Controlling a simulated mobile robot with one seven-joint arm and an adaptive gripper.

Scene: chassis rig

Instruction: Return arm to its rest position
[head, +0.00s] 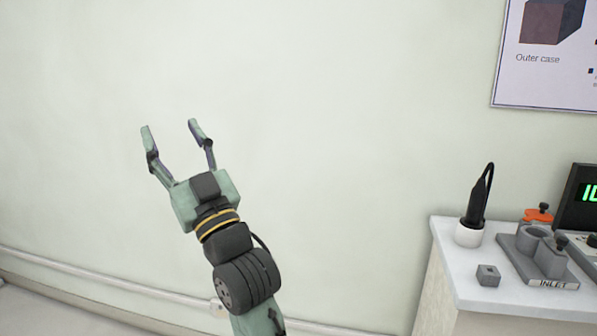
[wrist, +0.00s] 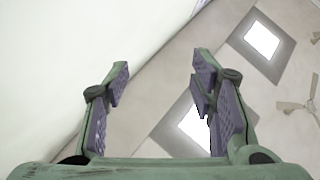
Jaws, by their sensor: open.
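My gripper (head: 170,130) is raised in front of the bare pale wall, left of the middle in the head view. Its two fingers are spread apart with nothing between them. My arm rises from the bottom of the picture and leans up to the left. In the wrist view my gripper (wrist: 160,80) shows both fingers parted and empty, pointing up towards the ceiling (wrist: 180,75) and its light panels (wrist: 262,40).
At the right stands a white-topped bench (head: 447,262). It bears a white cup (head: 468,235) with a black tool, a small grey block (head: 488,275), a grey fixture marked INLET (head: 545,262) and a green-digit display (head: 580,200). A poster (head: 545,80) hangs above. Space around my gripper looks clear.

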